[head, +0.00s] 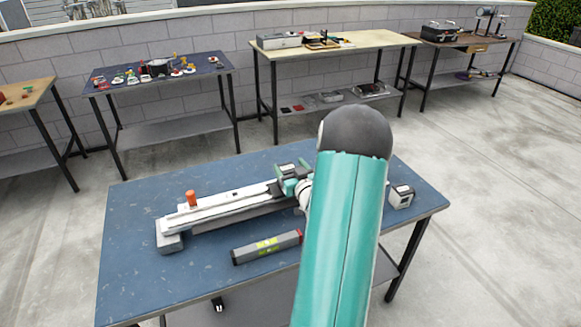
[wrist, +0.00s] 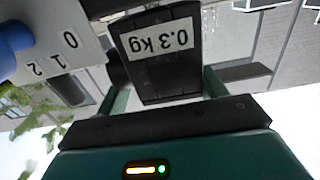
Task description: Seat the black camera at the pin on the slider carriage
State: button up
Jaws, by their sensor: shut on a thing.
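My gripper (head: 286,177) is low over the right part of the slider on the blue table. In the wrist view its two green fingers (wrist: 164,88) are shut on the black camera (wrist: 160,50), a dark box with a white "0.3 kg" label and a round part on its left side.
A grey level (head: 267,247) with yellow-green vials lies in front of the slider. A small grey-and-black box (head: 402,196) stands at the table's right. The blue table (head: 130,255) is clear at the left. Wrist view shows a numbered pale panel (wrist: 55,42) with a blue knob (wrist: 14,38).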

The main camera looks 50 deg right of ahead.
jog(key=o, duration=1.2)
jog(key=shift+o, duration=0.2)
jog(key=v, duration=1.4)
